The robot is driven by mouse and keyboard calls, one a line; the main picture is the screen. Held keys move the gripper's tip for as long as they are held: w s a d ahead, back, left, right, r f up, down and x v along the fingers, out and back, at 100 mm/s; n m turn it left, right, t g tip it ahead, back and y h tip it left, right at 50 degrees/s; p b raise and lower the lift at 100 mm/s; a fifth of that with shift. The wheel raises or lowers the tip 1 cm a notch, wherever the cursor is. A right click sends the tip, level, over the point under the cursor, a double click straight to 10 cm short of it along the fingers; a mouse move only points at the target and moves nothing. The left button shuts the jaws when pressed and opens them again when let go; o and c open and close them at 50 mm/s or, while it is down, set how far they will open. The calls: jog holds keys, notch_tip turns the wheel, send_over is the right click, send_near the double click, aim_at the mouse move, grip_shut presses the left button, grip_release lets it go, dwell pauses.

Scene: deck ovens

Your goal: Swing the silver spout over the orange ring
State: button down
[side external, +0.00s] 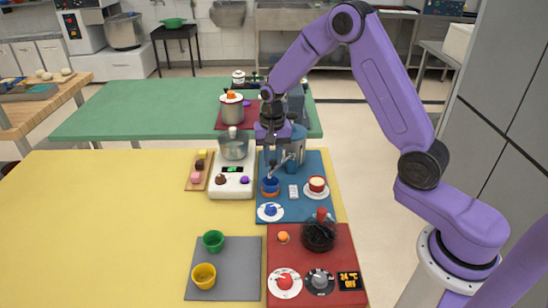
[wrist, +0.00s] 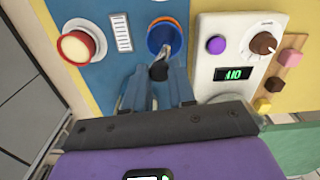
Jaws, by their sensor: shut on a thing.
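The silver spout (wrist: 166,50) shows in the wrist view as a short metal tube with a black end part (wrist: 158,71) between my fingertips. My gripper (wrist: 158,78) is shut on the spout at that black part. The spout's free end reaches over a blue cup (wrist: 153,42). An orange ring (wrist: 163,21) shows as an arc at the cup's rim; the spout hides part of the cup. In the side view the spout (side external: 279,170) slants down to the left toward the cup (side external: 270,189), below my gripper (side external: 274,143).
A white scale (side external: 233,185) with a metal bowl stands left. The yellow table (side external: 100,220) is clear at left.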

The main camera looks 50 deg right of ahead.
jog(key=shift+w, duration=0.15)
jog(key=c, duration=0.9)
grip_release()
jog(key=shift+c, duration=0.2)
notch_tip(320, 180, up, 18)
jog(key=shift+f, duration=0.25)
jog(key=s+a+f+n, duration=0.1)
jog(key=s+a+n, duration=0.35)
jog(key=s, duration=0.35)
jog(key=s+a+f+n, duration=0.1)
jog(key=s+a+n, duration=0.3)
jog(key=s+n, duration=0.3)
jog(key=s+d+f+n, duration=0.1)
jog(key=s+n, duration=0.3)
jog(key=s, duration=0.6)
jog(key=s+d+f+n, duration=0.2)
jog(key=s+n, duration=0.3)
jog(key=s, duration=0.5)
jog(key=shift+f, duration=0.3)
